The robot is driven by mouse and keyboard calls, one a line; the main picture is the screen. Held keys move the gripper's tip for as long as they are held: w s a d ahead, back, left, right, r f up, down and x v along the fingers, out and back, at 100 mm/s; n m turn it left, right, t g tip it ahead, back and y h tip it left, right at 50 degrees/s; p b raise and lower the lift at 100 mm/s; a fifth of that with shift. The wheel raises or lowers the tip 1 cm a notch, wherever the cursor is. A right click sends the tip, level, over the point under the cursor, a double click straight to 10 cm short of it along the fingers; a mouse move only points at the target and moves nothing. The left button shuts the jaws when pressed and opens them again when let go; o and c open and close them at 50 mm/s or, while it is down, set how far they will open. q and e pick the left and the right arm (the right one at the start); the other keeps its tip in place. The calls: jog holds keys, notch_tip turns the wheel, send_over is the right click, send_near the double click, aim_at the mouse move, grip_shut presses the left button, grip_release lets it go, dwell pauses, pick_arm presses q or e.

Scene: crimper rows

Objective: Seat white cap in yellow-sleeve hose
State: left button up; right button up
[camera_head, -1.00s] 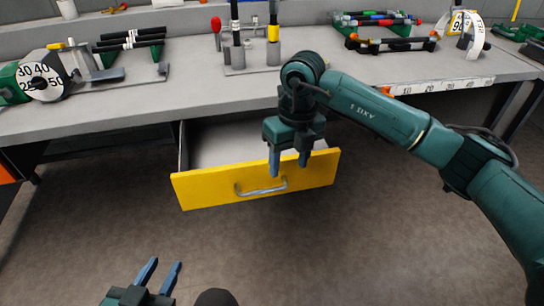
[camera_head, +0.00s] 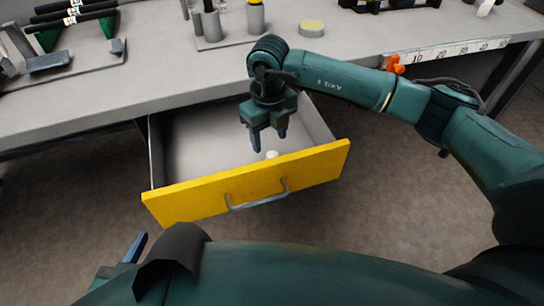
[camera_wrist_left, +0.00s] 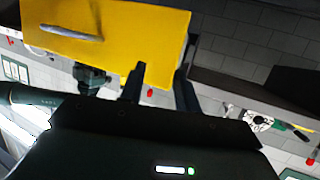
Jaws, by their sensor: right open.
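A small white cap (camera_head: 272,154) lies in the open drawer (camera_head: 215,190), just behind its yellow front, in the head view. My right gripper (camera_head: 269,143) points down over the drawer with its fingers apart, close above the cap; I cannot tell whether they touch it. The yellow-sleeve hose (camera_head: 255,2) is cut off by the top edge; only a sliver of yellow shows above its grey holder (camera_head: 256,18). My left gripper (camera_wrist_left: 159,70) is open and empty in the left wrist view. In the head view my own arm hides most of it.
The grey bench (camera_head: 190,75) runs above the drawer. The bench's middle front is clear.

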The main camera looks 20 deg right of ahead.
aim_at(272, 155)
jog(key=shift+w+d+f+b, duration=0.1)
jog(key=shift+d+f+b, duration=0.15)
jog(key=shift+f, duration=1.3)
jog(key=shift+w+d+f+b, duration=0.1)
jog(key=shift+f+b, duration=0.1)
jog(key=shift+f, duration=1.35)
jog(key=shift+c, duration=0.3)
jog(key=shift+r, duration=0.1)
jog(key=c, duration=1)
